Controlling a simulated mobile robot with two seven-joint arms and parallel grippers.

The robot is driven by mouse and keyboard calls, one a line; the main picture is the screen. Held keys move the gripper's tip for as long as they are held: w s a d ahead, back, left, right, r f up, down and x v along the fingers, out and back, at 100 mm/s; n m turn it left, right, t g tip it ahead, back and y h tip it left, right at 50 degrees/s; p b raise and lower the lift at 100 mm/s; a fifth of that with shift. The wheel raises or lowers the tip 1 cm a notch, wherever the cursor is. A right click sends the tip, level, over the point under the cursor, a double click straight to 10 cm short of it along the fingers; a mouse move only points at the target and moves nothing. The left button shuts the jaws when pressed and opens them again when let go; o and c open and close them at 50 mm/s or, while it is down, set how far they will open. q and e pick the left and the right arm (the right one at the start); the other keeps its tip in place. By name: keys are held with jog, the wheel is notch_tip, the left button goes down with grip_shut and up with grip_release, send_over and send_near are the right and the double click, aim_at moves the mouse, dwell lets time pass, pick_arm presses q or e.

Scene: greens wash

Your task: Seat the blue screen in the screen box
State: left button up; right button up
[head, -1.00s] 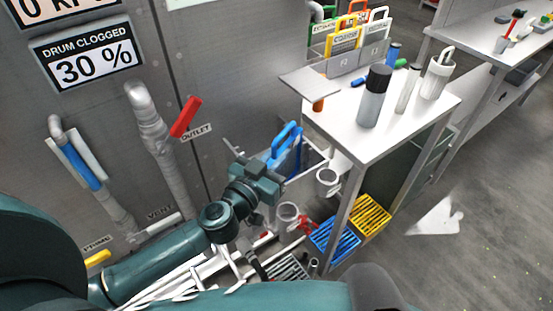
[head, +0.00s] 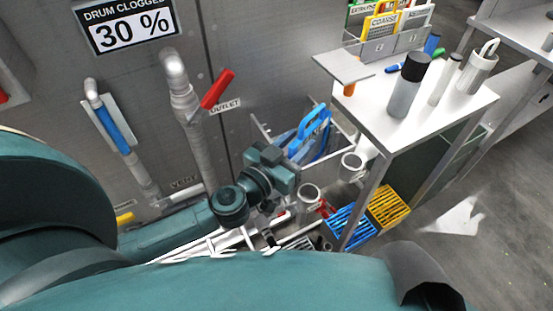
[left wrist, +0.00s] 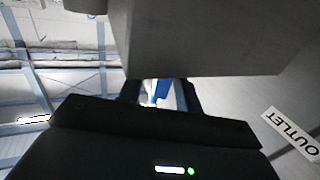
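The blue screen (head: 310,130), with its loop handle up, stands tilted at the grey open box (head: 345,143) by the wall in the head view. Its lower part shows between the box walls; I cannot tell how deep it sits. My left gripper (head: 288,172) is just left of and below the screen, nearer to me, and appears apart from it. In the left wrist view, the fingers (left wrist: 158,95) are spread, with a bit of blue (left wrist: 162,91) showing beyond the gap. My right gripper is not in view.
A pipe with a red valve handle (head: 217,89) is on the wall at the left.

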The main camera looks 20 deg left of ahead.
pick_arm(q)
jog(key=s+d+m+h, duration=0.1)
jog(key=s+h, duration=0.2)
jog(key=s, duration=0.7)
jog(key=s+f+g+y, duration=0.2)
jog(key=f+g, duration=0.1)
jog(key=f, duration=0.4)
jog(key=s+f+g+y, duration=0.2)
jog(key=s+f+g, duration=0.1)
jog(key=f, duration=0.5)
jog(key=shift+s+n+b, duration=0.2)
jog(key=shift+n+b, duration=0.2)
jog(key=shift+b, duration=0.05)
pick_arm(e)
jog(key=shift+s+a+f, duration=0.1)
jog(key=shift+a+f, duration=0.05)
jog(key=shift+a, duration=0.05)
pick_arm(q)
jog(key=shift+d, duration=0.15)
